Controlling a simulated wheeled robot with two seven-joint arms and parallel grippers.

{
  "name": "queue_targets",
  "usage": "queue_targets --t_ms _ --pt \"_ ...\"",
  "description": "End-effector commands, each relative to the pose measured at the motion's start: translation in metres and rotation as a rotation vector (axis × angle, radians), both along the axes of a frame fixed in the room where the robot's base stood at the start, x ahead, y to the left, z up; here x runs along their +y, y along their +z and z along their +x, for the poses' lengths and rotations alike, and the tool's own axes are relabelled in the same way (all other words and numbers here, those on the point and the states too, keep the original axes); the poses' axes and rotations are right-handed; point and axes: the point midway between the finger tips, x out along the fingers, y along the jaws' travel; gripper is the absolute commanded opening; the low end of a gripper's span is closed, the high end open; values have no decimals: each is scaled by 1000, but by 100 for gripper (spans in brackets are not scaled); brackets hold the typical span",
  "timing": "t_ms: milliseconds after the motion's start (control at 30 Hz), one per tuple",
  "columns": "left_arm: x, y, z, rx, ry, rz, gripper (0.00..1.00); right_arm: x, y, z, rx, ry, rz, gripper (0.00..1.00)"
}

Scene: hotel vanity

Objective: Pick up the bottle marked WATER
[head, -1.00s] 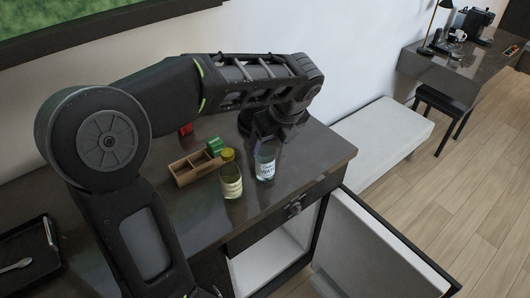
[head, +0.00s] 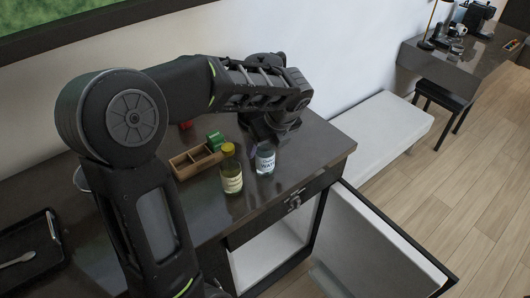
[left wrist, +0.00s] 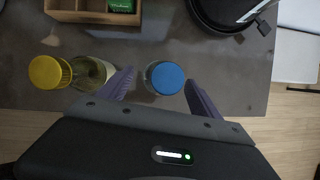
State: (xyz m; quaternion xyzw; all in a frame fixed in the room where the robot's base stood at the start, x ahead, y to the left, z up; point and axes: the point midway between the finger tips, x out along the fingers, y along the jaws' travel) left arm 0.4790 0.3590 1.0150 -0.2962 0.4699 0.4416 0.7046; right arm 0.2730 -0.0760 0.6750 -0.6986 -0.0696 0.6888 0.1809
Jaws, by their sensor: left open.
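The bottle marked WATER (head: 265,161) is clear with a pale label and stands upright on the dark vanity top (head: 318,150). In the left wrist view its blue cap (left wrist: 166,78) shows from above, between the two fingers of my left gripper (left wrist: 158,90). That gripper is open, with a gap visible beside the cap. In the head view my left gripper (head: 268,135) is over the bottle and hides its top. A yellow-capped bottle (head: 231,172) stands just left of it; it also shows in the left wrist view (left wrist: 92,72). My right gripper is not in view.
A wooden divided box (head: 190,163) with a green item (head: 215,140) stands behind the yellow-capped bottle. A black tray (head: 30,255) lies at the left. The cabinet door (head: 372,245) below hangs open. The vanity top right of the water bottle is clear.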

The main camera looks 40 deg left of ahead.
Motion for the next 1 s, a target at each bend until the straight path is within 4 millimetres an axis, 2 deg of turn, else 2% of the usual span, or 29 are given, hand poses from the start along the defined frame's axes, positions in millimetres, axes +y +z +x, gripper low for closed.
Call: queue_targets --t_ms 100,233,800,1000 --pt "7 -16 3 4 0 0 74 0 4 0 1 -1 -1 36" --pt "9 -25 5 0 0 -1 74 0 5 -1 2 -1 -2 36" --pt "10 -25 5 -1 0 0 74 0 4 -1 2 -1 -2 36" --pt "10 -25 5 -1 0 0 59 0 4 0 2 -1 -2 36"
